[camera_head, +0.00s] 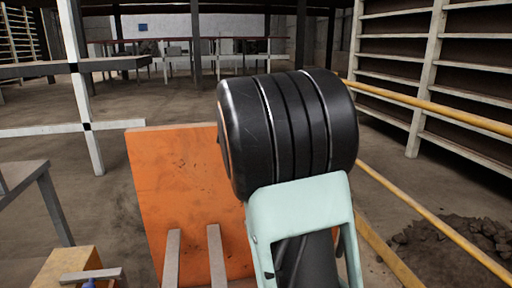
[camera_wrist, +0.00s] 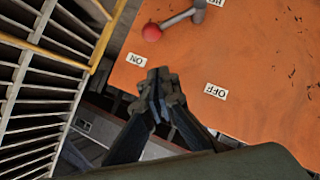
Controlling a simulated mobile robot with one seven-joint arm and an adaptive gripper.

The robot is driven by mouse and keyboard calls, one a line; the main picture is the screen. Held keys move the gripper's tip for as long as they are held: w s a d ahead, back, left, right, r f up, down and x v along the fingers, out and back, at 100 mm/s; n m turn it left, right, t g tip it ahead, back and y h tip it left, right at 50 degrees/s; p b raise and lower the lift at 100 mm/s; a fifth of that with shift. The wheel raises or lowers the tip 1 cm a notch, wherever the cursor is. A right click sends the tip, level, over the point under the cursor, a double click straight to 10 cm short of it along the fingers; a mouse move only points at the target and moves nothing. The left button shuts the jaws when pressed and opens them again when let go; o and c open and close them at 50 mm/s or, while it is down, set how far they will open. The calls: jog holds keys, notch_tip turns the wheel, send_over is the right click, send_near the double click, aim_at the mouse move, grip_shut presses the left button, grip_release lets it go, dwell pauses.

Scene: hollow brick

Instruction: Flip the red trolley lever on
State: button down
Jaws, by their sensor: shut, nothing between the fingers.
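The orange trolley panel (camera_wrist: 255,60) fills the right of the wrist view and also shows in the head view (camera_head: 170,185), left of my arm. The red lever knob (camera_wrist: 152,32) sits on a grey rod (camera_wrist: 180,18) at the top of the wrist view, pointing left in the picture. The white ON label (camera_wrist: 136,60) is just below the knob; the OFF label (camera_wrist: 216,91) is farther right and lower. My gripper (camera_wrist: 157,78) is shut and empty, apart from the knob and below it in the picture. My arm hides the lever in the head view.
A yellow rail (camera_head: 435,105) and tall shelving (camera_head: 440,70) stand to the right. A dark rubble heap (camera_head: 460,245) lies at lower right. A grey table (camera_head: 30,185) and a yellow block (camera_head: 70,268) are at lower left. Open floor lies behind the panel.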

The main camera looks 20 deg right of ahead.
jog(key=shift+v, duration=2.95)
jog(key=shift+a, duration=0.1)
